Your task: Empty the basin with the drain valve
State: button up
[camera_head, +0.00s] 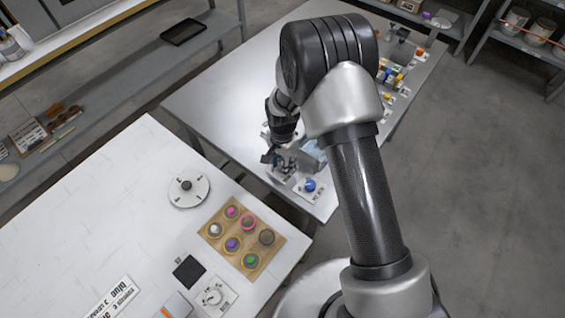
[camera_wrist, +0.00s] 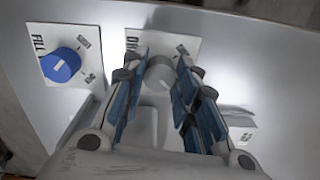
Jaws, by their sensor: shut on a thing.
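In the wrist view, a grey round knob (camera_wrist: 159,71) sits on a white plate (camera_wrist: 185,44) whose lettering is partly hidden and starts with "DR". My gripper (camera_wrist: 161,80) has its blue-padded fingers on either side of this knob, shut on it. To the left, a blue knob (camera_wrist: 60,65) with a white pointer mark is on a plate labelled "FILL". In the head view, my gripper (camera_head: 273,155) is low over the far table's near end, with the blue knob (camera_head: 310,185) to its right. A pale bluish basin (camera_head: 313,155) shows only partly, behind my arm; its water level cannot be told.
The far table (camera_head: 215,105) has a clear left side and several small coloured containers (camera_head: 391,74) towards its far right. The near white table (camera_head: 100,200) holds a wooden rack (camera_head: 217,242) of coloured pots, a round white dial (camera_head: 189,188) and a black square (camera_head: 188,271).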

dwell(0.4)
jog(key=o, duration=1.1)
jog(key=shift+c, duration=0.2)
jog(key=shift+r, duration=0.1)
notch_tip(320, 180, up, 12)
